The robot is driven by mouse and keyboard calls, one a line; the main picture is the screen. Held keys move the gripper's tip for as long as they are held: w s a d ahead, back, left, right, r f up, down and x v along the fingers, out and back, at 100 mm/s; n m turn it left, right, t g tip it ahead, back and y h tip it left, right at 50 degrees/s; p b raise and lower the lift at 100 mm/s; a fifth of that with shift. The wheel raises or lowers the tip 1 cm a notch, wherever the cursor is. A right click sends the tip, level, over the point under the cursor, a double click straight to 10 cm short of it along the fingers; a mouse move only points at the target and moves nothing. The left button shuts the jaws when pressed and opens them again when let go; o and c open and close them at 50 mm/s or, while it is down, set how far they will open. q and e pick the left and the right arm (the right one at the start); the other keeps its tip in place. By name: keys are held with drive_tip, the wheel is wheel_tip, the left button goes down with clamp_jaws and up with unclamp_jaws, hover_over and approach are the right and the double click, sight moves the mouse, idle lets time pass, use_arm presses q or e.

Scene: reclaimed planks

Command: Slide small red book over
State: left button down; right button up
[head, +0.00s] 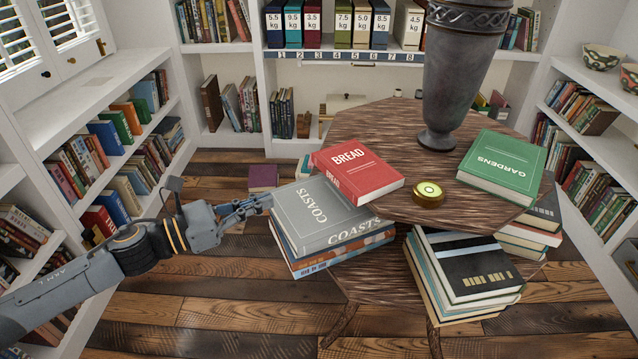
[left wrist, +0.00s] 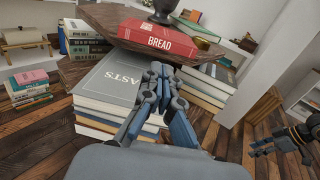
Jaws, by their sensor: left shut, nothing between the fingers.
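The small red book (head: 357,170), titled BREAD, lies flat on the upper table top at its left edge, with its left part jutting out past the edge. In the left wrist view the red book (left wrist: 157,38) shows its spine. My left gripper (head: 266,202) is shut and empty, left of the red book and apart from it, close to the grey COASTS book. In the left wrist view its closed fingers (left wrist: 158,72) point towards the red book. My right gripper (left wrist: 262,148) shows small at the right of the left wrist view; its jaws are unclear.
The grey COASTS book (head: 315,215) tops a stack on the lower shelf, below the red book. A gold disc (head: 429,194), a dark vase (head: 458,75) and a green GARDENS book (head: 502,165) stand on the table top (head: 390,125). Another stack (head: 462,270) sits lower right.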

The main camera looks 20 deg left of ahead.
sight(332, 175)
use_arm(q)
drive_tip(key=x, duration=0.6)
drive_tip(key=shift+w+r, duration=0.15)
drive_tip(key=shift+w, duration=0.05)
drive_tip(key=p+x, duration=0.1)
drive_tip(key=x, duration=0.3)
drive_tip(key=shift+w+d, duration=0.25)
drive_tip(key=shift+f+p+x, duration=0.2)
drive_tip(key=shift+p+x, duration=0.1)
drive_tip(key=shift+x, duration=0.75)
use_arm(e)
drive_tip(key=shift+s+x, duration=0.2)
drive_tip(key=shift+x, duration=1.25)
drive_tip(key=shift+s+x, duration=0.2)
drive_tip(key=shift+x, duration=1.2)
drive_tip(key=shift+f, duration=0.1)
